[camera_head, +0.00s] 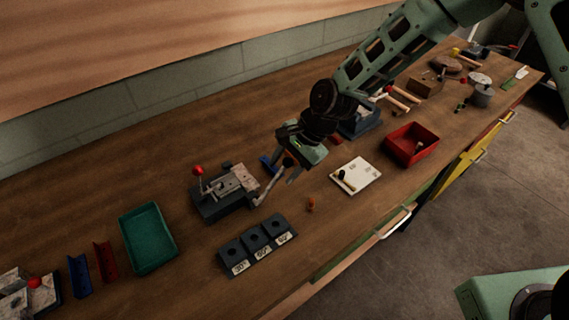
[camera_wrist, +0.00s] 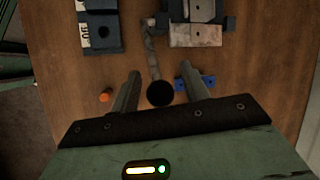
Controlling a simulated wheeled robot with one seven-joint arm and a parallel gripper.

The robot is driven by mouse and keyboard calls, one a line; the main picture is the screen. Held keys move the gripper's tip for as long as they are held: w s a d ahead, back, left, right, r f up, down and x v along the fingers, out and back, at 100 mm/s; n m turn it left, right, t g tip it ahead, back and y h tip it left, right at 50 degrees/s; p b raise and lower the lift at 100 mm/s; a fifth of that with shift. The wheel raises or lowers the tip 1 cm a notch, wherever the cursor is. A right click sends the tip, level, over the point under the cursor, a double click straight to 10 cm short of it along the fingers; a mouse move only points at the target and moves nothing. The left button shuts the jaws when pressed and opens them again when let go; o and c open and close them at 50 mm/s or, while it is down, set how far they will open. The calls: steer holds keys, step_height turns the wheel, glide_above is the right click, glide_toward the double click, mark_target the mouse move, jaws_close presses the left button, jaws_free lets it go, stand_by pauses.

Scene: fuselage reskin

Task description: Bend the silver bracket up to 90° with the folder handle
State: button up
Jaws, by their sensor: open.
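The folder (camera_head: 215,205) is a dark block on the bench with a pale metal top and a red-knobbed lever at its left. A flat, silvery plate, apparently the silver bracket (camera_head: 243,177), lies on its top; it also shows in the wrist view (camera_wrist: 196,36). The folder handle (camera_head: 266,190) is a grey bar that sticks out to the right; in the wrist view it ends in a round black knob (camera_wrist: 160,94). My gripper (camera_head: 284,174) is open at the handle's end. In the wrist view its fingers (camera_wrist: 160,74) stand on either side of the knob, apparently not touching it.
A dark block with three labelled holed sections (camera_head: 258,244) stands in front of the folder. A small orange piece (camera_head: 311,204) and a blue piece (camera_head: 267,163) lie near my gripper. A white board (camera_head: 362,181), red bin (camera_head: 411,158) and green tray (camera_head: 148,238) stand farther off.

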jaws_close()
steer(key=shift+a, duration=0.1)
